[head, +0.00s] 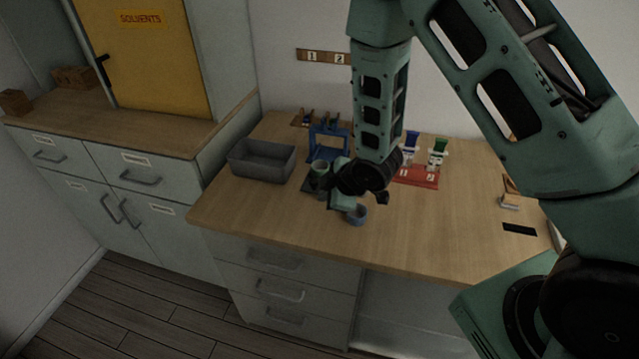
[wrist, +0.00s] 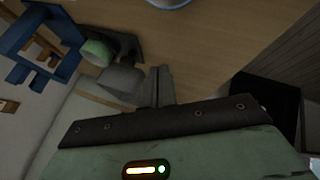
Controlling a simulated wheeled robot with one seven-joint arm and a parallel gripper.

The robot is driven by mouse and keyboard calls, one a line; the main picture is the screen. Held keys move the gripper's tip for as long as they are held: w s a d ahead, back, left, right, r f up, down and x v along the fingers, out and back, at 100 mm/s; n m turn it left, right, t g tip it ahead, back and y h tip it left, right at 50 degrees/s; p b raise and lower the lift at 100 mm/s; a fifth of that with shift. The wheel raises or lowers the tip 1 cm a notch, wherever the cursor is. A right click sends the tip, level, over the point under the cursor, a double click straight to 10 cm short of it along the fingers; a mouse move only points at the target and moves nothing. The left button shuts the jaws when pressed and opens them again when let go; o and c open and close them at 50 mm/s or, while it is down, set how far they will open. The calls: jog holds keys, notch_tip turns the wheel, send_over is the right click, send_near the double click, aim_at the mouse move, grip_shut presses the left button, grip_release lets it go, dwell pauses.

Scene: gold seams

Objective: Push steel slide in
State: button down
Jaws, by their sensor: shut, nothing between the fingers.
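I cannot identify the steel slide for certain. A small pale metal piece (head: 509,203) at the right of the worktop could be it, but it is too small to tell. A grey rounded piece (wrist: 122,80) beside my fingers in the wrist view is another possibility. My gripper (wrist: 160,88) is shut and empty, its narrow fingers together above the wood.
A blue frame (head: 330,140) stands behind the cup. A blue round dish (head: 356,215) lies just below my gripper in the picture. A grey tray (head: 262,160) is at left; a red rack (head: 416,178) with tubes is at right. A black rectangle (head: 519,229) lies near the right edge.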

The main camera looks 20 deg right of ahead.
aim_at(310, 192)
jog(key=x, duration=0.2)
jog(key=shift+w+f+p, duration=0.1)
jog(key=shift+w+p, duration=0.3)
jog(key=shift+w, duration=0.05)
jog(key=shift+w+d+p, duration=0.15)
jog(key=shift+w+p, duration=0.1)
jog(key=shift+w, duration=0.25)
jog(key=shift+w+d+p, duration=0.15)
jog(key=shift+w+p, duration=0.1)
jog(key=shift+w, duration=0.85)
jog(key=w+d, duration=0.2)
jog(key=w, duration=0.1)
jog(key=w+d, duration=0.2)
jog(key=w, duration=0.1)
jog(key=w+d, duration=0.3)
jog(key=shift+w, duration=0.1)
